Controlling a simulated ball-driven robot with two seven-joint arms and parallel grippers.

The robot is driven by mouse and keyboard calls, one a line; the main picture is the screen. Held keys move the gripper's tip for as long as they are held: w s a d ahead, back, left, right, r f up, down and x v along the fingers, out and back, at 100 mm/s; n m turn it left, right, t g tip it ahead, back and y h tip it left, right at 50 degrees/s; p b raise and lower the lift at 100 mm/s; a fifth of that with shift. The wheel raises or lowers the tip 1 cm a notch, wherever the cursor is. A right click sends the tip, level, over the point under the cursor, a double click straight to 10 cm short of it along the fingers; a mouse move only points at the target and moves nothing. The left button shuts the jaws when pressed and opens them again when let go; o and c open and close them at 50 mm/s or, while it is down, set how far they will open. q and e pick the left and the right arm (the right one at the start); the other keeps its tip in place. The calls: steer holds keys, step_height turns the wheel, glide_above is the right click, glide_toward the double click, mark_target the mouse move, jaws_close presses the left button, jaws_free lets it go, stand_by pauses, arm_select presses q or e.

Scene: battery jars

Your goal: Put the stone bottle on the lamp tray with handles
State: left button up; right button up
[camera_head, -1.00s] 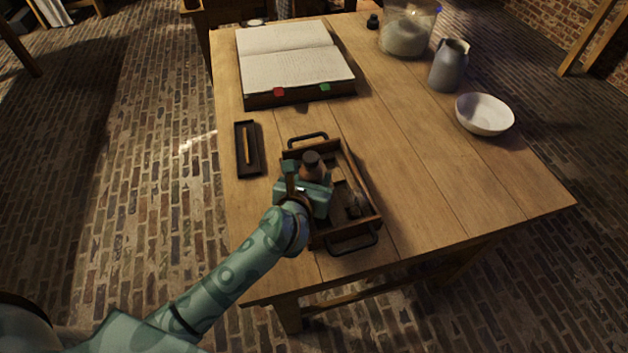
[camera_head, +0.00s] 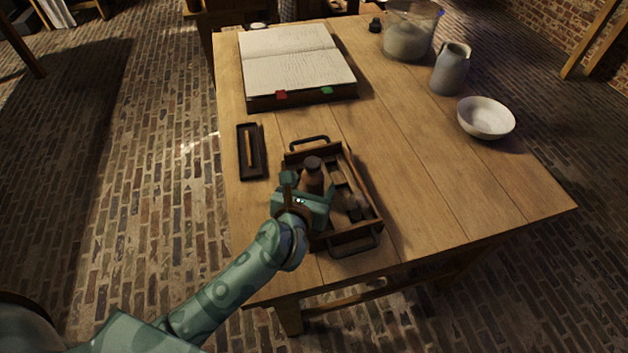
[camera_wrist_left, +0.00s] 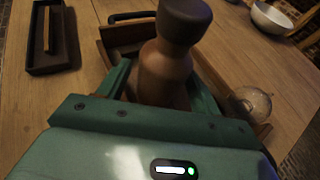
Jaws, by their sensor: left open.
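The stone bottle (camera_head: 313,174), brown with a dark stopper, stands upright in the dark wooden lamp tray with black handles (camera_head: 347,236). In the left wrist view the bottle (camera_wrist_left: 167,68) rises between the green fingers of my left gripper (camera_wrist_left: 163,82). The tray's wooden wall (camera_wrist_left: 117,32) shows behind it. In the head view my left gripper (camera_head: 309,196) is open around the bottle's lower body, over the tray's left part. The bottle's base is hidden by the gripper. My right gripper is not in view.
A small round glass piece (camera_wrist_left: 250,102) lies in the tray's right part. A narrow dark pen tray (camera_head: 251,152) lies to the left. An open book (camera_head: 295,62), a glass jar (camera_head: 408,32), a grey jug (camera_head: 450,69) and a white bowl (camera_head: 486,118) stand farther back.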

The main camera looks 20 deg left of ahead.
arm_select(q)
steer(key=p+v, duration=0.2)
steer(key=v, duration=0.7)
steer(key=shift+s+r, duration=0.2)
steer(key=shift+s, duration=0.15)
